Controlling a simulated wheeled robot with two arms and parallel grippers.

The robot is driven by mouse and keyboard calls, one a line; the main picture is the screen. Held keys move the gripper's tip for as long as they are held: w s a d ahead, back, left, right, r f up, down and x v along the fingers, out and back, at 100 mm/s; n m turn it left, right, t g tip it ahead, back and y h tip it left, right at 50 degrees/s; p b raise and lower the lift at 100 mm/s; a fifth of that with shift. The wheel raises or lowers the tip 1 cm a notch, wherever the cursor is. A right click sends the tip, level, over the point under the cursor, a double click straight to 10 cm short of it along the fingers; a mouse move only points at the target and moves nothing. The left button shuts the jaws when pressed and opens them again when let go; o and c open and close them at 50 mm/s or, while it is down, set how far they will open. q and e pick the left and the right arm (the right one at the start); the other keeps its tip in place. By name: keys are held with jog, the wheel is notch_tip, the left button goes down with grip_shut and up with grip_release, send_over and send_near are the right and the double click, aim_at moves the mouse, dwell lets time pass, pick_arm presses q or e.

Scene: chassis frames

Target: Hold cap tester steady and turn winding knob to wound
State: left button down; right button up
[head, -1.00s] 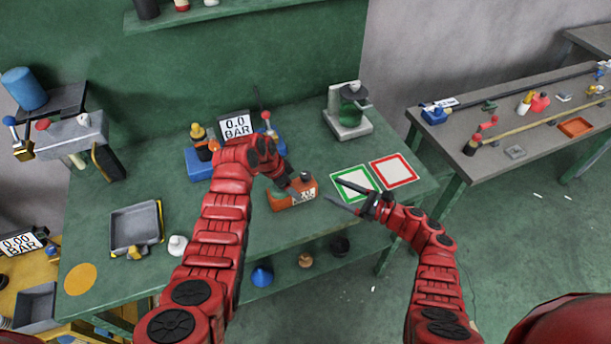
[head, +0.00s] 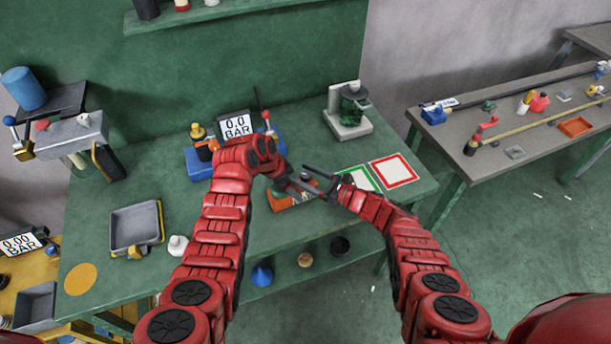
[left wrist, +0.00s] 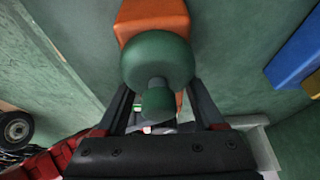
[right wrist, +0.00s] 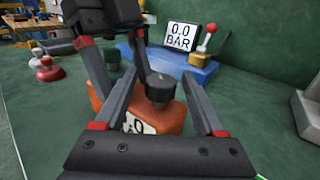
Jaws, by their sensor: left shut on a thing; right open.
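The cap tester is an orange block (head: 283,202) with a white label, standing on the green bench. It also shows in the left wrist view (left wrist: 152,16) and in the right wrist view (right wrist: 97,98). In the head view the arms partly hide the tester.
A 0.0 BAR display (head: 237,126) and blue fixtures stand behind the tester. Green-framed (head: 366,176) and red-framed (head: 394,170) squares lie to its right, with a grey stand (head: 348,124) behind. A grey tray (head: 135,228) is at the left.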

grip_shut()
jog(key=shift+f+h, duration=0.25)
jog(key=shift+h, duration=0.05)
